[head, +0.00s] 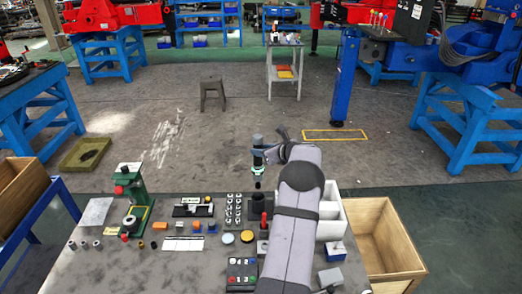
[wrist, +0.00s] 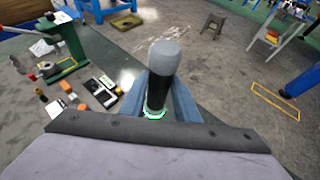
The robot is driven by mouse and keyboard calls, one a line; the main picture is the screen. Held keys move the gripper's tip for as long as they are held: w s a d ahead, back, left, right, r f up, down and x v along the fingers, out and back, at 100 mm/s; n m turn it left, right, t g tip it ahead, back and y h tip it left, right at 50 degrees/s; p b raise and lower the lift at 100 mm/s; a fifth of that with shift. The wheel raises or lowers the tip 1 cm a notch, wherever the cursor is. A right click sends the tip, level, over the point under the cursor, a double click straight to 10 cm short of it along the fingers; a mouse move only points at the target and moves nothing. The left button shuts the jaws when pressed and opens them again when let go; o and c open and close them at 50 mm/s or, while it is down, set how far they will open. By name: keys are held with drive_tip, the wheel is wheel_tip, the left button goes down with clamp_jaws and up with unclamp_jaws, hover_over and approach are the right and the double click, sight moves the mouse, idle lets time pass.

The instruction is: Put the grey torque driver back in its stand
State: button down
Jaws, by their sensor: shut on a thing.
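The grey torque driver (head: 257,141) is upright in my gripper (head: 260,157), above the back part of the bench. In the wrist view the driver (wrist: 162,75) shows a grey cap, a black body and a pale green ring low down. The blue-grey fingers of my gripper (wrist: 158,100) close on it from both sides. A dark block (head: 258,202), which looks like the stand, is on the bench below the driver. The driver's dark lower end hangs just above it, apparently apart. The stand is hidden in the wrist view.
A red-handled tool (head: 264,222) stands just in front of the dark block. A rack of several small metal parts (head: 233,209) is to its left, and a white bin (head: 332,215) to its right, partly behind my arm. A green press (head: 132,190) stands farther left.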

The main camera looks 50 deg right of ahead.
sight(261, 177)
drive_tip(key=shift+f+b, duration=1.7)
drive_tip(key=shift+f, duration=0.25)
drive_tip(key=shift+f+b, duration=0.35)
drive_tip(key=shift+b, duration=0.05)
drive_tip(key=shift+f+b, duration=3.75)
drive_tip(key=shift+f, duration=0.65)
drive_tip(key=c, duration=1.3)
unclamp_jaws()
drive_tip(key=shift+r, duration=0.1)
drive_tip(key=shift+s+a+f, duration=0.1)
drive_tip(key=shift+f, duration=0.25)
drive_tip(key=shift+r, duration=0.15)
